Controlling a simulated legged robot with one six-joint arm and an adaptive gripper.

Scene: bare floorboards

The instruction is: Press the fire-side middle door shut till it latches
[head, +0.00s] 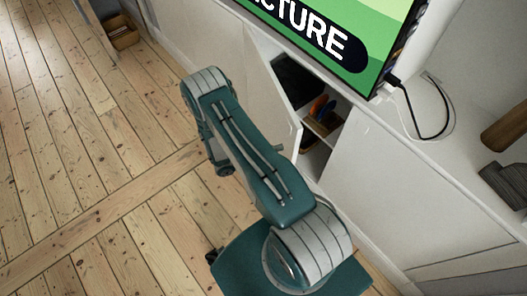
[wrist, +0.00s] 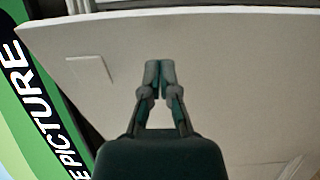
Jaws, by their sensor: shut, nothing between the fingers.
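The middle door (head: 266,92) of the white cabinet stands ajar in the head view, its free edge swung out from the cabinet front. A dark gap shows behind it. In the wrist view the pale door face (wrist: 235,80) fills most of the picture, with a small raised rectangular plate (wrist: 90,72) at upper left. My gripper (wrist: 160,72) is shut and empty, its fingertips in front of the door face. I cannot tell whether they touch it. In the head view my arm mostly hides the gripper.
Bare floorboards (head: 90,150) lie open to the left. A wooden box (head: 121,32) sits far back.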

